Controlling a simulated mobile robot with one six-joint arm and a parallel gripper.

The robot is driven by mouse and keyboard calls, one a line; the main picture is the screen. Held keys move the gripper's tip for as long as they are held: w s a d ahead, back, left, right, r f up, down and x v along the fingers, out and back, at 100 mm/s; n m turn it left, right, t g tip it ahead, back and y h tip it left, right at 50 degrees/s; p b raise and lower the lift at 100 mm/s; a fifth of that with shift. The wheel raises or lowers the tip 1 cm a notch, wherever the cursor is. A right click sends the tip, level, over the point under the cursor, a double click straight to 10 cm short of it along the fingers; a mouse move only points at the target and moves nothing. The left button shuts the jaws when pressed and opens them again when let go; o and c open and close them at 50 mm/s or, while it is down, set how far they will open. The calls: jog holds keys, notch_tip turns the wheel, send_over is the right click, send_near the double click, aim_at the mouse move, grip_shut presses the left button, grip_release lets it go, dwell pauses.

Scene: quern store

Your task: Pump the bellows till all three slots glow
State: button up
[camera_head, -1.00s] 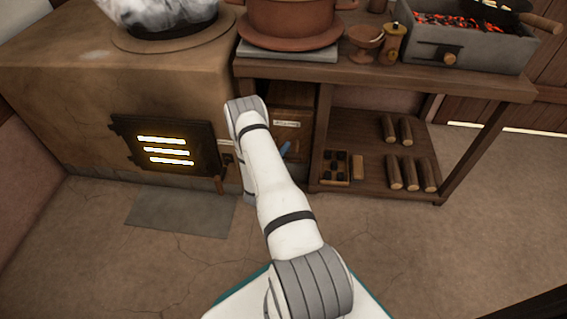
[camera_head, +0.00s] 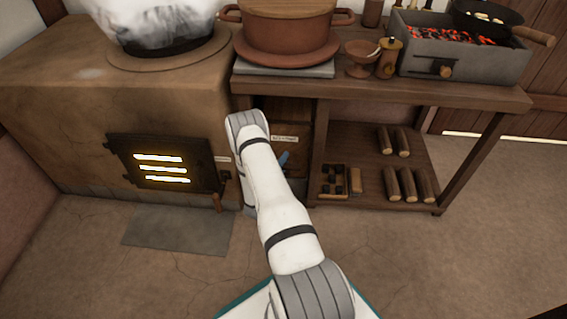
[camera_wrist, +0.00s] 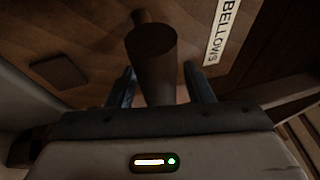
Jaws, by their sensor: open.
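The stove's dark iron door (camera_head: 198,177) stands at the left in the head view. Its three slots (camera_head: 163,168) all glow bright yellow-white. The wooden bellows box (camera_head: 291,126) sits under the bench behind my arm, with a small pale label on its front. In the wrist view the label (camera_wrist: 222,30) reads BELLOWS. A brown round handle (camera_wrist: 152,55) sticks out towards the wrist camera. My gripper (camera_wrist: 164,86) is open, with one blue-grey finger on each side of the handle and gaps between. In the head view my forearm hides most of my gripper.
The bench (camera_head: 440,94) carries a clay pot (camera_head: 288,30), a small bowl (camera_head: 361,52) and a brazier with glowing coals (camera_head: 462,58). Several short logs (camera_head: 407,184) and a divided tray (camera_head: 334,195) lie on its lower shelf. A grey floor slab (camera_head: 178,230) lies before the stove.

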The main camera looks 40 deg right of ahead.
jog(key=p+v, duration=0.2)
jog(key=v, duration=0.5)
jog(key=shift+a, duration=0.25)
jog(key=shift+s, duration=0.2)
